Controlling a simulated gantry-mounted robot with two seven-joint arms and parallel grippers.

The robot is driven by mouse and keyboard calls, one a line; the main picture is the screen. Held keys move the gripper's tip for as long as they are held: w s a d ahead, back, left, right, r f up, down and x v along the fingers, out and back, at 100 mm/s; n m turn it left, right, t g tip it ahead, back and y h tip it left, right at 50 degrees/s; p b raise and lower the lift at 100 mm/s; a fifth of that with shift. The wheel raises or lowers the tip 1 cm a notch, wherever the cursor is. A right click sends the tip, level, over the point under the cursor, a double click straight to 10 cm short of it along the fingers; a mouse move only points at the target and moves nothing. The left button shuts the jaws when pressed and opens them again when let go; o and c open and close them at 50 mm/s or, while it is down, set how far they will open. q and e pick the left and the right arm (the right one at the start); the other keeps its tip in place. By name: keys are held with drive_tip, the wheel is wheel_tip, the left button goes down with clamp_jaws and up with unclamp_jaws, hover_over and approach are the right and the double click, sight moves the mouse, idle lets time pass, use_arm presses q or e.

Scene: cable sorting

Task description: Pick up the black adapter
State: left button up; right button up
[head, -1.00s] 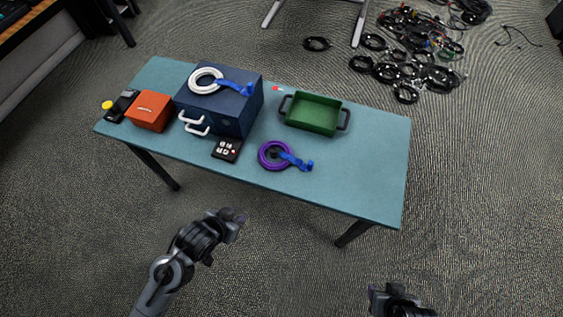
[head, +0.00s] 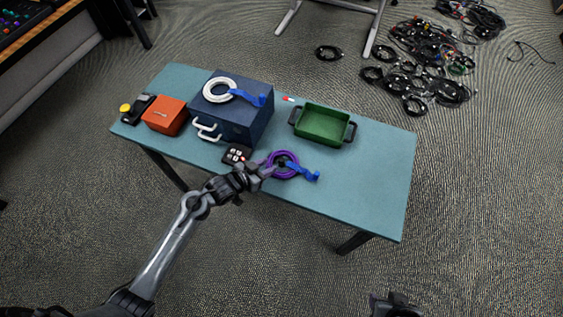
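A small flat black block with white and red marks (head: 236,154) lies near the table's front edge, below the blue box's white handles. It looks most like the black adapter, though its details are small. My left gripper (head: 268,169) is just right of it, at the left side of the purple cable coil (head: 284,165) with a blue strap. I cannot tell whether the gripper touches the coil or how far apart its fingers are. My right gripper (head: 394,304) shows only partly at the bottom edge, away from the table; its fingers are unclear.
A blue box (head: 233,125) carries a white cable coil (head: 219,90). An orange box (head: 165,116), another dark item (head: 142,104) and a yellow object (head: 125,108) are to the left. A green tray (head: 323,125) stands behind the purple coil. The table's right end (head: 382,180) is clear.

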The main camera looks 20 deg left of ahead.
sight(280, 161)
use_arm(q)
drive_tip(key=shift+b+x, duration=0.7)
drive_tip(key=shift+x, duration=1.65)
drive_tip(key=shift+w+d+f, duration=0.3)
drive_tip(key=shift+w+f, duration=0.1)
drive_tip(key=shift+w, duration=0.05)
clamp_jaws()
